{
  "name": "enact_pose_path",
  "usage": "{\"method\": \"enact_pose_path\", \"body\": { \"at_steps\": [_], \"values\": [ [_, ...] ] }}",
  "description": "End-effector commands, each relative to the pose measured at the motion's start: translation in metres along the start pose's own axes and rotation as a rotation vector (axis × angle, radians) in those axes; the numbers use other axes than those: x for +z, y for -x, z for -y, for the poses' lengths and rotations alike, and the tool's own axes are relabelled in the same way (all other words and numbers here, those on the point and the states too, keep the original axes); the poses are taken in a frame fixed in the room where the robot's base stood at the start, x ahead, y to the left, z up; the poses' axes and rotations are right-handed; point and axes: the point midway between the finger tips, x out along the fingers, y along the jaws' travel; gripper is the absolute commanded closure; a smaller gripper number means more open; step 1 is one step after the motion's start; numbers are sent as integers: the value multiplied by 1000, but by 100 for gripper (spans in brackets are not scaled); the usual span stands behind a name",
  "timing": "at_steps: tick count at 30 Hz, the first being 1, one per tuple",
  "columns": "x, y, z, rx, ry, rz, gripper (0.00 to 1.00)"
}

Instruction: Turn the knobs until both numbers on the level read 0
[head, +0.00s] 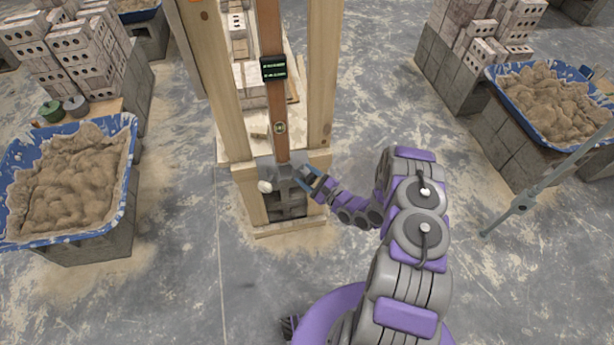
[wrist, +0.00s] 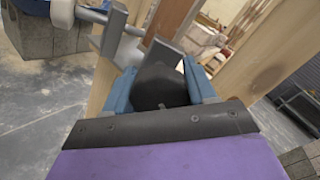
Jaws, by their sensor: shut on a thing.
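The level (head: 273,38) is a long brown bar standing upright between two wooden posts in the head view. Its black display (head: 274,68) shows two lines of green characters, too small to read. A bubble vial sits lower on the bar. At its foot is a grey metal bracket (wrist: 166,55). My gripper (head: 306,181) is beside the bracket, on its right. In the wrist view its blue fingers are shut on a dark knob (wrist: 160,85). A white knob (head: 264,186) sticks out on the bracket's left; it also shows in the wrist view (wrist: 62,12).
The wooden frame (head: 227,90) surrounds the level, with bricks behind it. Blue mortar tubs stand on grey blocks at left (head: 130,170) and right (head: 495,85). A grey metal bar (head: 550,184) slants at the right. The floor around the frame's front is clear.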

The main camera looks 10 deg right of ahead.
Motion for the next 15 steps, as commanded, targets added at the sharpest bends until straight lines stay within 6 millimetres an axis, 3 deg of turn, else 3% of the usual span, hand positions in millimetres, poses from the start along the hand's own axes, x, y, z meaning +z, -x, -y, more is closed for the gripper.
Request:
{"method": "enact_pose_path", "body": {
  "at_steps": [15],
  "values": [
    [-5,2,-1,-2,-154,-14,75]
  ]
}}
